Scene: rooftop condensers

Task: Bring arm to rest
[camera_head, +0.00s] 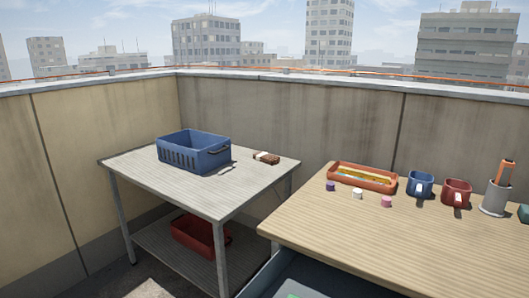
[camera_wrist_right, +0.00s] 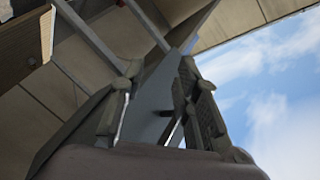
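My right gripper (camera_wrist_right: 158,88) shows only in the right wrist view. Its two fingers stand apart, and I see nothing gripped between them. A dark grey slanted surface shows behind the fingers; I cannot tell what it belongs to. Neither arm shows in the head view, and my left gripper is in no view.
A wooden-topped table (camera_head: 400,245) at right bears an orange tray (camera_head: 395,184), a blue mug (camera_head: 419,186), a red mug (camera_head: 455,194) and a grey cup (camera_head: 494,201). A grey table (camera_head: 150,180) holds a blue crate (camera_head: 185,155). A red crate (camera_head: 195,232) sits below.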

